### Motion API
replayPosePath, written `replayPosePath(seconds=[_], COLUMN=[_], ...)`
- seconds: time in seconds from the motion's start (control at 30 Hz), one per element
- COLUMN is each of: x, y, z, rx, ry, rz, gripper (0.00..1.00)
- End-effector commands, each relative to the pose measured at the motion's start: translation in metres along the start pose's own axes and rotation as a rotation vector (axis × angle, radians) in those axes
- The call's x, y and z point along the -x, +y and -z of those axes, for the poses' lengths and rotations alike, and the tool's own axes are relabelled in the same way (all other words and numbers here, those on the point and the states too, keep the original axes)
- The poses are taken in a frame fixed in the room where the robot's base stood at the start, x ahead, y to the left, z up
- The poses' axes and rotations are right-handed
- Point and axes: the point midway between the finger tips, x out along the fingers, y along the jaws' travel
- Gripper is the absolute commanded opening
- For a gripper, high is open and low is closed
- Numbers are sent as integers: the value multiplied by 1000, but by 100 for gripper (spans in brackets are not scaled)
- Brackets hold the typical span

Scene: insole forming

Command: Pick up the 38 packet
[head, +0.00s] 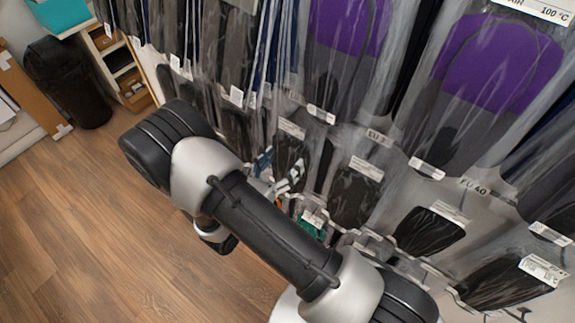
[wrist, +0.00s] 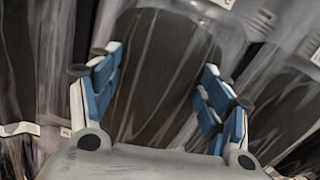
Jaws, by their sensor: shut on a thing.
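Clear packets with dark insoles hang in rows on the wall in the head view. My gripper (head: 280,178) is at the lower rows, partly hidden behind my arm. In the wrist view, my gripper (wrist: 157,95) has its blue-padded fingers on either side of a clear packet with a dark insole (wrist: 165,65), and it is shut on this packet. The fingers stand well apart, across the packet's width. I cannot read a size on the held packet, so I cannot tell whether it is the 38 one.
Large packets with purple and grey insoles (head: 497,62) hang above. Neighbouring packets hang close on both sides. A black bin (head: 68,82) and a small shelf (head: 118,65) stand at upper left. The wooden floor (head: 90,220) at left is clear.

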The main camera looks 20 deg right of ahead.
Motion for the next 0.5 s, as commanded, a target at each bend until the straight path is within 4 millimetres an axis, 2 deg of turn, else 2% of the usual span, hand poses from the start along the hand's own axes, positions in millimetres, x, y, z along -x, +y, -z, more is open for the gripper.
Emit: replayPosePath(seconds=[0.1, 0.37, 0.5], x=[0, 0, 0], y=[0, 0, -2], z=[0, -1, -10], rx=[0, 0, -1], ry=[0, 0, 0], rz=[0, 0, 0], gripper=[45, 45, 45])
